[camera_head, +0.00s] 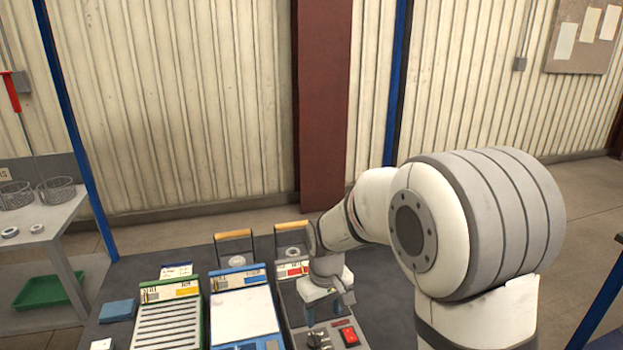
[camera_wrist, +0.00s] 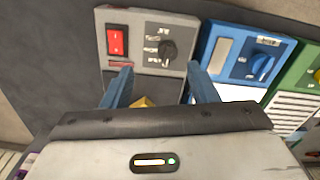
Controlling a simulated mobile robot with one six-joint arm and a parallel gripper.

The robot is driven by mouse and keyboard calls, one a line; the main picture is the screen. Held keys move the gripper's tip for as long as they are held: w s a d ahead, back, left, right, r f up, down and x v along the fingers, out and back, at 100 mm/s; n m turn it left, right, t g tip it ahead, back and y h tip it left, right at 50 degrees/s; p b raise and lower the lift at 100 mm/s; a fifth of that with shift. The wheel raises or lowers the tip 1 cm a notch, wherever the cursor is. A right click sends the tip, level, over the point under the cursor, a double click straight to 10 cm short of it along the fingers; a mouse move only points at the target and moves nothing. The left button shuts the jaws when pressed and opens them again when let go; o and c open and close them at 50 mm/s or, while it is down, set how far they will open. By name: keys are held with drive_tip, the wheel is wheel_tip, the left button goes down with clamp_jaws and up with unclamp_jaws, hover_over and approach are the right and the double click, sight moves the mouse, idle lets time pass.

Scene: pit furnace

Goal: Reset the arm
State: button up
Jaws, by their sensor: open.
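My arm reaches down over the dark bench in the head view. My gripper (camera_head: 325,304) hangs above the grey control unit (camera_head: 293,318), which has a red switch (camera_head: 348,336) and a black knob (camera_head: 318,338). In the wrist view my gripper (camera_wrist: 160,88) shows two blue fingers spread apart with nothing held between them. The red switch (camera_wrist: 117,40) and the black knob (camera_wrist: 168,50) lie just beyond the fingertips. A yellow part, partly hidden by my gripper, shows between the fingers.
A blue unit (camera_head: 241,281) and a green unit (camera_head: 172,310) stand left of the grey one. A blue block (camera_head: 117,310) lies at the bench's left. A side table (camera_head: 42,240) holds wire baskets (camera_head: 56,190), with a green tray (camera_head: 48,291) below. A maroon column (camera_head: 323,100) stands behind.

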drive_tip(key=s+d+r+m+t+p, duration=0.1)
drive_tip(key=s+d+r+m, duration=0.1)
drive_tip(key=s+d+r, duration=0.4)
drive_tip(key=s+d+r+m+t+p, duration=0.1)
drive_tip(key=s+d+r, duration=0.5)
drive_tip(key=s, duration=0.6)
drive_tip(key=shift+s+d+r+m+p, duration=0.2)
drive_tip(key=shift+r+m+p, duration=0.45)
drive_tip(key=shift+m, duration=0.65)
